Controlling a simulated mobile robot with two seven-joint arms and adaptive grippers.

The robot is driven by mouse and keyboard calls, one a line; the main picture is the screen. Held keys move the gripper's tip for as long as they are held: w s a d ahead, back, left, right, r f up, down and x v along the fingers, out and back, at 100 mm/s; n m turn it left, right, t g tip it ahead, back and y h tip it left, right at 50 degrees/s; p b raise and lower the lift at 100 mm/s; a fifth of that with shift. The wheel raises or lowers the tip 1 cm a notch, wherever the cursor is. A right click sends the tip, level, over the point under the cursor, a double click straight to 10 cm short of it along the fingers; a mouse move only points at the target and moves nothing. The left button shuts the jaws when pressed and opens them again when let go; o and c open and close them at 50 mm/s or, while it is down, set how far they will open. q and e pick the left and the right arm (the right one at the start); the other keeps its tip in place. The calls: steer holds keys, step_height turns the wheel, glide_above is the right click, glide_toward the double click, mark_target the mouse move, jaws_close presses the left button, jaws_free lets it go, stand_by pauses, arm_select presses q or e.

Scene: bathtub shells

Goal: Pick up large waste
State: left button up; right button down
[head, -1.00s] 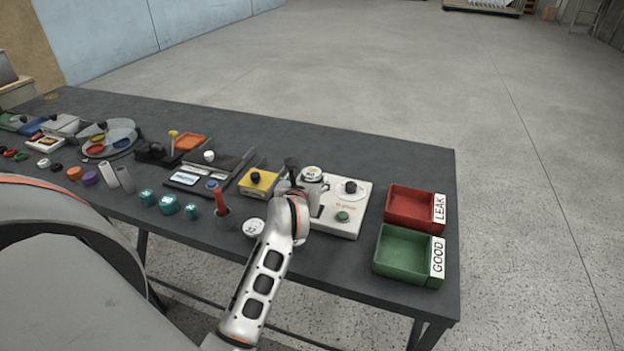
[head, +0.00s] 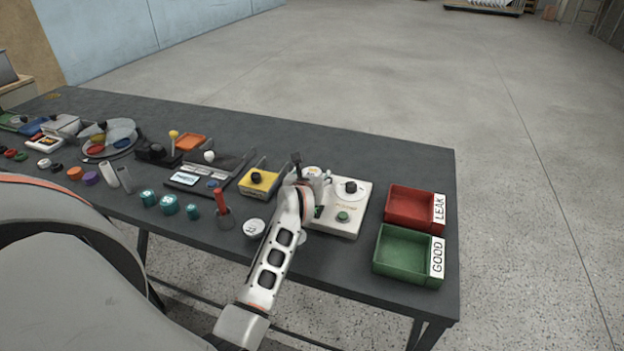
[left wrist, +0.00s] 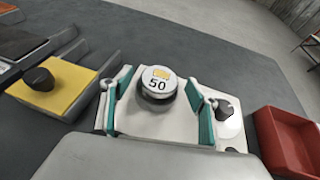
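No thing in view is marked as waste. A round piece with a white top reading 50 (left wrist: 158,80) sits on a white device in the left wrist view. Its white top also shows beside my gripper in the head view (head: 312,171). My left gripper (left wrist: 159,88) is open, with one teal-lined finger on each side of the piece. Gaps show between the fingers and the piece. My right gripper is not in view.
The white device (head: 343,222) has a black knob and a green button. Right of it are a red LEAK bin (head: 409,190) and a green GOOD bin (head: 384,269). A yellow block (head: 257,184) with a black knob stands left. Several teal-capped pieces (head: 168,205) line the front.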

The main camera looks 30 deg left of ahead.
arm_select(q)
steer(key=c, duration=1.2)
steer(key=shift+r, duration=0.1)
